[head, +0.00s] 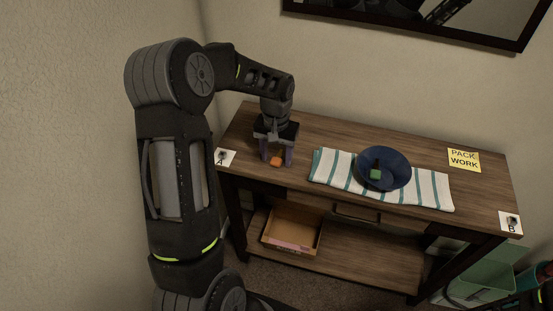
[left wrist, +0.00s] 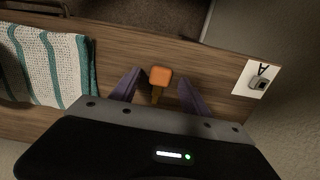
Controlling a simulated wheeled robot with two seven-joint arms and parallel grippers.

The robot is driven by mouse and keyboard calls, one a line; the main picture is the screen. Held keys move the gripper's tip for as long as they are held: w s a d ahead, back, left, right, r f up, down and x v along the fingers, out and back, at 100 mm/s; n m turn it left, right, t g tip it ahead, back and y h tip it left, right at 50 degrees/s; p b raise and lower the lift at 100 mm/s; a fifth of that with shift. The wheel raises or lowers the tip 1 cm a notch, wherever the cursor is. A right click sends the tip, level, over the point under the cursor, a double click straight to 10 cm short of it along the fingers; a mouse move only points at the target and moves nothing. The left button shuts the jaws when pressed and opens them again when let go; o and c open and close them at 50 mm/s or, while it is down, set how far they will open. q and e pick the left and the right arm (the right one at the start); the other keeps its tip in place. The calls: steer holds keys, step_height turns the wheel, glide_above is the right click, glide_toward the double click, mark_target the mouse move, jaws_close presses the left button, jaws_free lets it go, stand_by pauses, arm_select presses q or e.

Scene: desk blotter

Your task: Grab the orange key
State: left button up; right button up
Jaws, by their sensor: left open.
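The orange key (head: 276,161) lies on the wooden desk top near its left front edge. In the left wrist view the orange key (left wrist: 160,77) shows its square orange head, with its narrow shaft pointing back toward the gripper. My left gripper (head: 277,157) points down over the desk at the key. In the left wrist view the left gripper (left wrist: 158,82) is open, with one purple finger on each side of the key and a gap between each finger and the key. My right gripper cannot be made out.
A striped towel (head: 433,190) lies to the right on the desk (head: 335,136). On it is a dark blue bowl (head: 398,162) holding a green object (head: 376,171). A yellow note (head: 464,160) lies farther right. An open cardboard box (head: 291,232) sits on the lower shelf.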

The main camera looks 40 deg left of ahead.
arm_select(q)
steer(key=shift+c, duration=0.2)
stand_by(0.4)
jaws_close()
stand_by(0.4)
